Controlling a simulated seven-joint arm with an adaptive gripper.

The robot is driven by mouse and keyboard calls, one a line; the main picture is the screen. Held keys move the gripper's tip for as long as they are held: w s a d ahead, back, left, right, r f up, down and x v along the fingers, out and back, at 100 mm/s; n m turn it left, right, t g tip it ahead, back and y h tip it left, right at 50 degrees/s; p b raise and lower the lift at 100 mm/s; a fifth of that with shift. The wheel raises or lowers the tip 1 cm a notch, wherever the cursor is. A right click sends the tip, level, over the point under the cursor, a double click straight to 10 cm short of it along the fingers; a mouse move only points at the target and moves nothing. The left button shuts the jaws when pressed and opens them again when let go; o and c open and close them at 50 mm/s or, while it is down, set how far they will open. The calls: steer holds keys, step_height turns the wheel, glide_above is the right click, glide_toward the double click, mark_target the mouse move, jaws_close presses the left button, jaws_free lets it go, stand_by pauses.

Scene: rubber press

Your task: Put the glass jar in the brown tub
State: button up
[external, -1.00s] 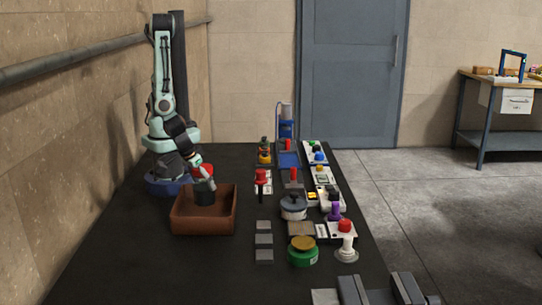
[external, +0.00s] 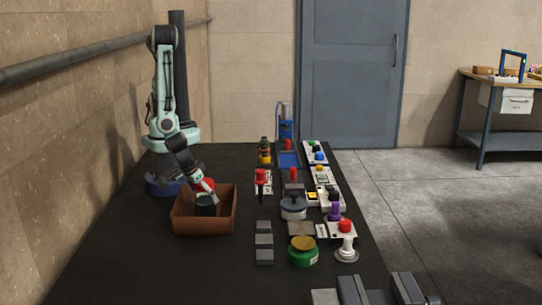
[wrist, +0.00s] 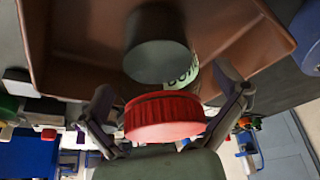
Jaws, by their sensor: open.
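The glass jar (external: 205,209) has a red lid and a dark body with a pale label. It is upright inside the brown tub (external: 190,226) at the left of the bench. In the wrist view, the red lid (wrist: 165,117) is closest, with the jar's dark part beyond it and the tub wall (wrist: 85,45) around. My gripper (wrist: 164,88) is open, one finger on each side of the jar just past the lid. In the external view my gripper (external: 211,190) is at the lid, above the tub. Whether the jar's base touches the tub floor is hidden.
Right of the tub stand a red-topped device (external: 261,178), grey blocks (external: 264,240), a lidded pot (external: 293,207) and a green round container (external: 303,254). More devices line the bench's right side. The bench in front of the tub is clear.

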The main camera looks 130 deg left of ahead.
steer(key=v, duration=1.2)
steer(key=s+a+r+m+h, duration=0.3)
steer(key=s+a+r+m, duration=0.6)
steer(key=m, duration=0.7)
steer(key=s+a, duration=0.1)
steer(key=s, duration=0.2)
steer(key=shift+s+m+h, duration=0.25)
steer(key=shift+m+h, duration=0.15)
